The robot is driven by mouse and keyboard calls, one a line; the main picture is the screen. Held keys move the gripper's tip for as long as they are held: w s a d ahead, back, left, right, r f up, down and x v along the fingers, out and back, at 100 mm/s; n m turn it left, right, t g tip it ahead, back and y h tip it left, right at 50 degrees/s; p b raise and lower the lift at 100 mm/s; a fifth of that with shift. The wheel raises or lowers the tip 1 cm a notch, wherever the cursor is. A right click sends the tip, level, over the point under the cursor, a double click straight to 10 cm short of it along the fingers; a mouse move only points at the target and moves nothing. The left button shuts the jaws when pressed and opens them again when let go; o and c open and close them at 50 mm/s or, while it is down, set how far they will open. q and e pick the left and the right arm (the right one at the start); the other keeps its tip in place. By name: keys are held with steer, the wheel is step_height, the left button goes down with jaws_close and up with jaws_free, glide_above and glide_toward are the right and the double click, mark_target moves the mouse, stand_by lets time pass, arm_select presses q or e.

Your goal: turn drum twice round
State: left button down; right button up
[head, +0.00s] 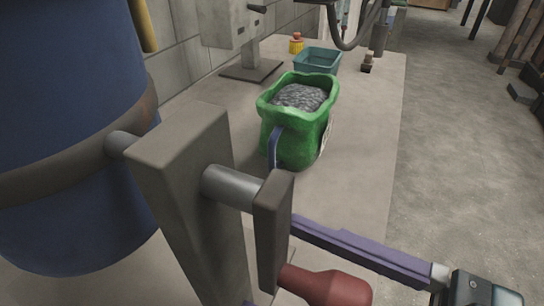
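The blue drum (70,130) fills the left side and is cut off by the frame. A dark band (60,175) runs around it. A shaft (228,186) passes from the drum's side through a grey upright post (195,190) to a crank arm (272,225). The crank arm points downward, with a red grip (330,287) at its lower end, pointing right. I see no fingers on the grip. My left gripper is not in view.
A green bag (293,135) of grey gravel stands on the worktop (365,130) behind the crank. A teal bin (317,61) and a grey column stand (252,70) are further back. Concrete floor (455,170) is open on the right.

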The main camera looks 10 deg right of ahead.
jaws_close()
stand_by(0.4)
stand_by(0.9)
